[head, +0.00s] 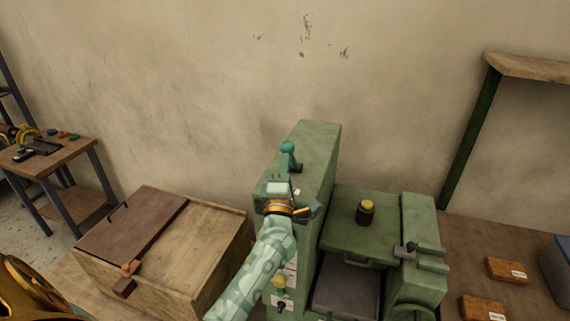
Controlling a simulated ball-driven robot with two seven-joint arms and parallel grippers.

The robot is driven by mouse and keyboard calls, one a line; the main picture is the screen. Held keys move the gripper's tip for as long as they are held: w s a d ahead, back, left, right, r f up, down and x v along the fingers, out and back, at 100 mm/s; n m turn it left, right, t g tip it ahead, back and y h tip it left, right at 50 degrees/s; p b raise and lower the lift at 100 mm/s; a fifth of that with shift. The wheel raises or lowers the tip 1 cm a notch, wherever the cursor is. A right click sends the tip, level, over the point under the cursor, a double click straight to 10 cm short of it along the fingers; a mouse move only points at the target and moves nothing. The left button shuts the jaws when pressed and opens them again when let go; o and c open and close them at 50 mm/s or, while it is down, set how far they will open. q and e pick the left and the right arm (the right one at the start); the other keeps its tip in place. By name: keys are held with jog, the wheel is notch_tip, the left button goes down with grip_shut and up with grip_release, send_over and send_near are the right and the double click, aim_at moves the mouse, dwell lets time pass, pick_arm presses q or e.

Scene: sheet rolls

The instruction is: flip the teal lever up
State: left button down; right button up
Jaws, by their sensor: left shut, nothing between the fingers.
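The teal lever (288,149) is on the near upper part of the tall green cabinet (318,150). Its rounded knob shows at the top of a short stem, with a dark piece beside its foot. From this angle I cannot tell its exact tilt. My left gripper (279,187) is in front of the cabinet, just below the lever in the picture. It is shut and empty. The wrist hides its fingertips, so I cannot tell whether they touch the lever. My right gripper is not in view.
A wooden box (190,245) with a brown lid panel stands left of the cabinet. To the right is a lower green machine (345,222) with a yellow-topped black knob (365,211). Orange-brown blocks (507,270) lie on the bench at right. Bare wall is behind.

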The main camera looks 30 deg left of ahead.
pick_arm(q)
jog(key=shift+r, duration=0.1)
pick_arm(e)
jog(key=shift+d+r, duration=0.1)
